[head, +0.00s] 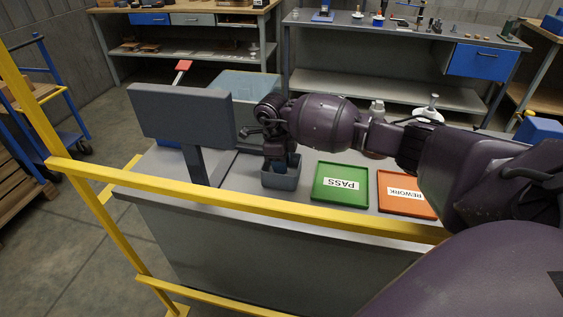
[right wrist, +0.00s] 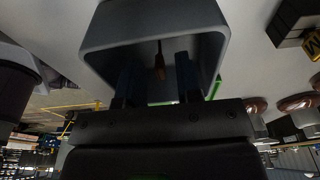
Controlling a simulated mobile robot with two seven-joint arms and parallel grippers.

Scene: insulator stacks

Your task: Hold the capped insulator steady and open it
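My right arm reaches in from the right in the head view, and its gripper (head: 281,160) points down into a small grey open bin (head: 280,182). In the right wrist view the two fingers of this gripper (right wrist: 158,78) stand apart inside the grey bin (right wrist: 98,40). Brown disc-shaped insulator parts (right wrist: 296,101) show at the right of the wrist view. I cannot tell which insulator is capped. My left gripper is not in view.
A green PASS tray (head: 341,199) and an orange REWORK tray (head: 405,208) lie right of the bin. A grey monitor (head: 182,112) stands to its left. A yellow rail (head: 250,208) crosses in front of the bench. A pale blue crate (head: 246,84) is behind.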

